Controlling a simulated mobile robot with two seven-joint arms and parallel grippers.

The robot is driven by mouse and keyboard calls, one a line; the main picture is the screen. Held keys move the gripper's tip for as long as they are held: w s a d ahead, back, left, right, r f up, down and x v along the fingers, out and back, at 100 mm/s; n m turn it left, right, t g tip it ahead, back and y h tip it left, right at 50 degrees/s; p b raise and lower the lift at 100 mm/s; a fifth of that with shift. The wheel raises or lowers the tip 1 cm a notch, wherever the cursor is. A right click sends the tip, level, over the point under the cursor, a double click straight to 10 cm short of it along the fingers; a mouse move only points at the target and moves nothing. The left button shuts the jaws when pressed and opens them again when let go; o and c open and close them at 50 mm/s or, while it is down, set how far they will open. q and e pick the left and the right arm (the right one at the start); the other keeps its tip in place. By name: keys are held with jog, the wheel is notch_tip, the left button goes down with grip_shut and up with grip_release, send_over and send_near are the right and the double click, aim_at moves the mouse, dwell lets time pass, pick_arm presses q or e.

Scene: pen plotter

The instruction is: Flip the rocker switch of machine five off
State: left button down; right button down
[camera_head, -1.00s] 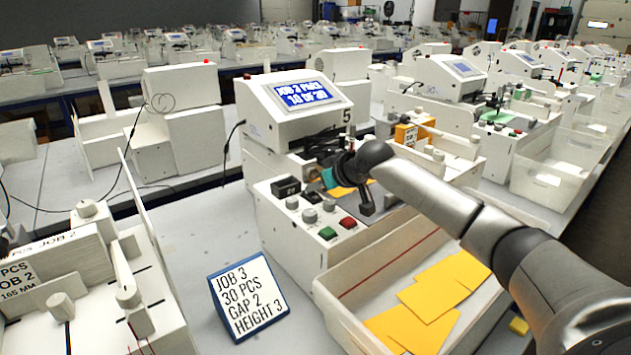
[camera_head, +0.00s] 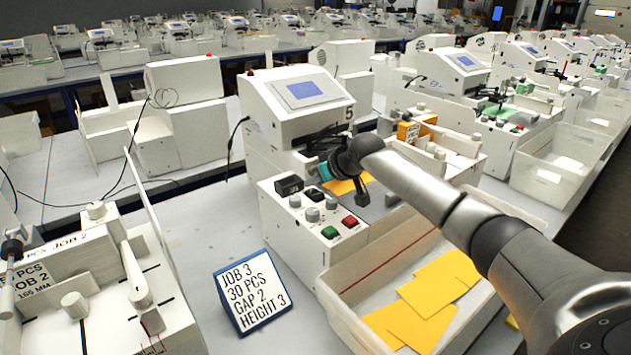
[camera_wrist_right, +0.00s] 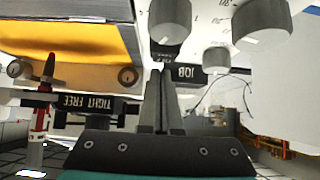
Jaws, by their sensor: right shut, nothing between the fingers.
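Machine five (camera_head: 300,120) is the white unit with a "5" on its side. Its screen (camera_head: 304,91) is lit blue without text, and the small counter (camera_head: 290,185) beside the knobs looks dark. The black rocker switch (camera_head: 315,195) sits on the front panel next to the counter; its tilt is too small to tell. My right gripper (camera_head: 319,182) is just above the panel by the switch, shut and empty. In the right wrist view its fingertips (camera_wrist_right: 160,78) end near a dark block, probably the rocker, beside the JOB label. Contact cannot be told. My left gripper is not in view.
Grey knobs (camera_head: 312,214), a green button (camera_head: 329,232) and a red button (camera_head: 349,221) crowd the panel. A clear bin (camera_head: 345,318) with yellow sheets stands in front. A job sign (camera_head: 250,290) stands left of it. Other machines flank this one.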

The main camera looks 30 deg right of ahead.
aim_at(313, 190)
jog(key=shift+r, duration=0.1)
jog(key=r+p, duration=0.2)
jog(key=p, duration=0.1)
jog(key=r+p, duration=0.2)
jog(key=shift+w, duration=0.3)
jog(key=shift+s+r+p, duration=0.15)
jog(key=shift+r+p, duration=0.15)
jog(key=w+r+v, duration=0.1)
jog(key=v, duration=0.8)
jog(key=shift+r+p, duration=0.15)
jog(key=shift+p, duration=0.2)
jog(key=shift+w, duration=0.15)
